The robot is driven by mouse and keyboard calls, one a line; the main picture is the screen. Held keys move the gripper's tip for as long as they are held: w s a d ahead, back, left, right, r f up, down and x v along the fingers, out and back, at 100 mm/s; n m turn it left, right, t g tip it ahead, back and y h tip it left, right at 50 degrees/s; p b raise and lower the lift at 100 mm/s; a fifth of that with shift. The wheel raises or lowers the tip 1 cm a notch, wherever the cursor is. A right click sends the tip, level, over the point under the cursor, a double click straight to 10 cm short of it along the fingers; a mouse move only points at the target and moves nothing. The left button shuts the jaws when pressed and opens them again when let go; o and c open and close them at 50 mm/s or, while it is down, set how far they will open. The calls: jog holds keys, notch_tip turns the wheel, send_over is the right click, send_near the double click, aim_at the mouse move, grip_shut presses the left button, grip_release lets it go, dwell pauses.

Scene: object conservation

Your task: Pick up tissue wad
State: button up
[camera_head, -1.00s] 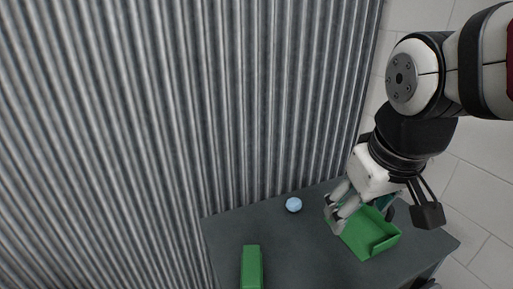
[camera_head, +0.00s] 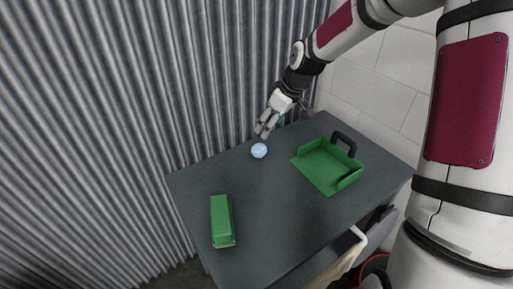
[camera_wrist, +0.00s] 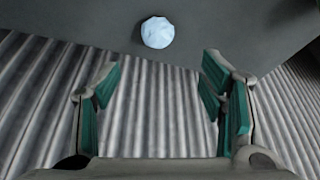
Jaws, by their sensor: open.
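The tissue wad (camera_head: 259,150) is a small pale blue, crumpled ball. It lies on the dark grey table (camera_head: 270,210) near the back edge, by the corrugated wall. My gripper (camera_head: 265,130) is just above and behind it in the head view, apart from it. In the wrist view the wad (camera_wrist: 157,32) shows at the top middle, beyond the fingertips. My gripper's two green-padded fingers (camera_wrist: 158,75) are spread wide with nothing between them.
A green open tray (camera_head: 328,168) with a black handle (camera_head: 344,142) stands on the right of the table. A green block-like object (camera_head: 222,221) lies at the front left. The corrugated metal wall (camera_head: 130,100) rises close behind the table.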

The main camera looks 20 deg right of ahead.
aim_at(259, 146)
jog(key=b+x, duration=0.1)
jog(key=x, duration=0.7)
jog(key=shift+w+f, duration=0.15)
jog(key=shift+f, duration=0.25)
jog(key=x, duration=0.5)
jog(key=shift+w+d, duration=0.1)
jog(key=shift+d, duration=0.05)
jog(key=c, duration=0.8)
